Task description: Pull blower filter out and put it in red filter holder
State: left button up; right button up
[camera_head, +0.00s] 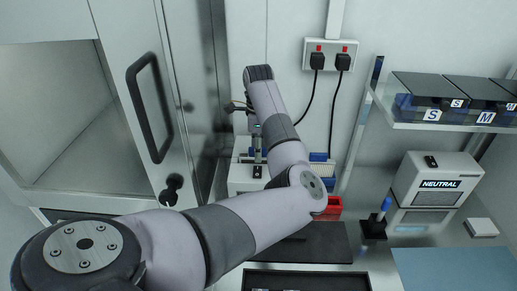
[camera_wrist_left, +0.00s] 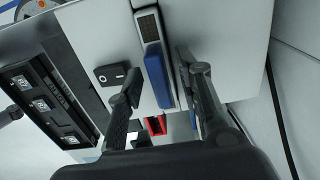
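The blower (camera_head: 240,180) is a white box at the back of the worktop, below the wall outlet. In the left wrist view its white face (camera_wrist_left: 85,35) carries the blower filter (camera_wrist_left: 157,75), a blue bar with a dark grille at one end. My left gripper (camera_wrist_left: 160,65) is open, its two black fingers on either side of the filter, seemingly without touching it. In the head view my left arm hides much of the blower and gripper. The red filter holder (camera_head: 333,205) stands right of the blower, and red also shows between the fingers (camera_wrist_left: 155,125). My right gripper is not in view.
A black rocker switch (camera_wrist_left: 111,74) sits beside the filter. A dark mat (camera_head: 315,245) and black tray (camera_head: 305,280) lie in front. A pen stand (camera_head: 373,228) and NEUTRAL box (camera_head: 437,183) are at right, below a shelf (camera_head: 440,123). A handled door (camera_head: 150,110) stands at left.

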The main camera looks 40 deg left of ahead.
pick_arm(q)
grip_shut()
jog(key=shift+r, duration=0.65)
dwell(0.7)
jog(key=shift+r, duration=0.1)
jog(key=shift+r+p, duration=0.8)
jog(key=shift+r, duration=0.9)
jog(key=shift+r+p, duration=0.95)
jog(key=shift+r, duration=1.45)
